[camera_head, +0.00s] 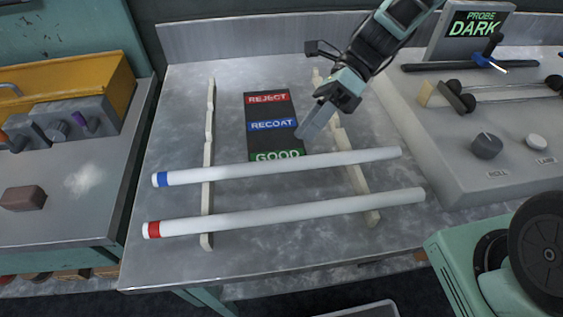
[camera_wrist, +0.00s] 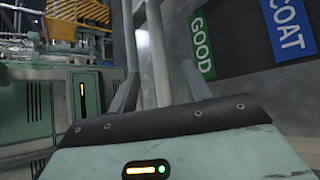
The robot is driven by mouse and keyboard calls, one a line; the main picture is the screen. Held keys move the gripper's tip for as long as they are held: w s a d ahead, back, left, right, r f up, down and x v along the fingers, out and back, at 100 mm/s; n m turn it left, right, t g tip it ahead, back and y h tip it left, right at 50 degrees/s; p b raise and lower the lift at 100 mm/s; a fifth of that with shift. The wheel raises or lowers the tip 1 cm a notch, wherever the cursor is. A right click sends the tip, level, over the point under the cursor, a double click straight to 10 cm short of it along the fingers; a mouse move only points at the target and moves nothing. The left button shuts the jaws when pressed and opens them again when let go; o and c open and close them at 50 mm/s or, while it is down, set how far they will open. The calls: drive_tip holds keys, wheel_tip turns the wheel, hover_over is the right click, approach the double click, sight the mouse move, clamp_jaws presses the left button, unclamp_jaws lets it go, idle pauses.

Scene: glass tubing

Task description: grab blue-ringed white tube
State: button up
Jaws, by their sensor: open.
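The blue-ringed white tube (camera_head: 285,167) lies across two notched pale rails, its blue ring at the left end. The red-ringed white tube (camera_head: 290,213) lies nearer the front, roughly parallel to it. My gripper (camera_head: 304,136) is open and empty, its fingers pointing down just behind the blue-ringed tube, right of its middle. In the wrist view, my gripper's fingers (camera_wrist: 160,70) are spread. The tube nearer the GOOD label (camera_wrist: 154,55) appears between them, with the other tube (camera_wrist: 131,35) to its left. The rings are out of the wrist view, and the exact gap to the tube is unclear.
The left rail (camera_head: 209,140) and right rail (camera_head: 355,170) stand on the metal table. A dark REJECT/RECOAT/GOOD board (camera_head: 258,112) lies behind the tubes. A grey console with knobs (camera_head: 500,120) is at right, a yellow bin (camera_head: 75,85) at left.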

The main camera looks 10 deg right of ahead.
sight(291, 158)
drive_tip(key=shift+x, duration=3.15)
drive_tip(key=shift+s+d, duration=0.1)
drive_tip(key=shift+d, duration=0.05)
drive_tip(key=shift+c, duration=0.2)
clamp_jaws()
